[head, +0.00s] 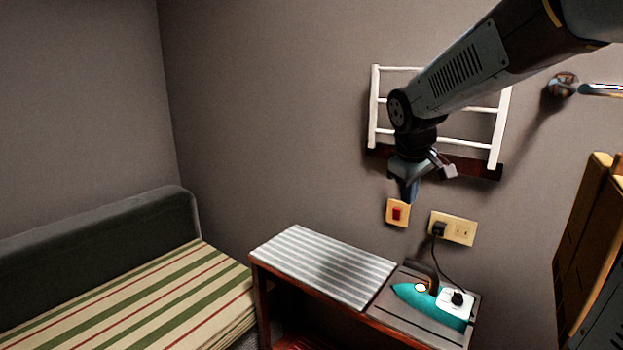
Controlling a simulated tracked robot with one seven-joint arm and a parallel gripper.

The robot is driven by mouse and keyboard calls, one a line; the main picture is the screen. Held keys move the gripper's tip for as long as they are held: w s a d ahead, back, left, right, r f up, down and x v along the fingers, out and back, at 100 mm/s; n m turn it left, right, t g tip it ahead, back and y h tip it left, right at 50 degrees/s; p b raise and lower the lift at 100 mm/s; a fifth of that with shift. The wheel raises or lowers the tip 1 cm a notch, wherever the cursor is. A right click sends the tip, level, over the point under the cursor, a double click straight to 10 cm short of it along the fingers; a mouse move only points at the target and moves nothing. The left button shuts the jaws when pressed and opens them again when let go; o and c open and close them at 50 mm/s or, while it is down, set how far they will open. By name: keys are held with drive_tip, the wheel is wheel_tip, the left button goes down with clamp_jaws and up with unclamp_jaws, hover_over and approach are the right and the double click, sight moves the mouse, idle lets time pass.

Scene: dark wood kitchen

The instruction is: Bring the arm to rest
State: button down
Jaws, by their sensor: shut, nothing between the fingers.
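My arm reaches in from the upper right in the head view. My gripper (410,193) hangs at its end, pointing down in front of the wall, shut and empty. It overlaps the top of the wall switch plate with the red switch (397,214) in the picture; I cannot tell whether it touches the wall. It is above the small cabinet and appears clear of everything on it.
A teal iron (433,303) stands on the cabinet's right, its cord running to an outlet (459,229). A striped cloth (322,266) covers the left. A white rack (374,105) is behind my arm. A striped bench (150,297) is left; brown furniture (585,245) is right.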

drive_tip(key=s+d+r+m+t+y, duration=0.1)
drive_tip(key=s+m, duration=0.5)
drive_tip(key=s, duration=1.4)
drive_tip(key=shift+s+d+m+t+y, duration=0.15)
drive_tip(key=shift+s+m+t+y, duration=0.15)
drive_tip(key=shift+m+t+y, duration=0.1)
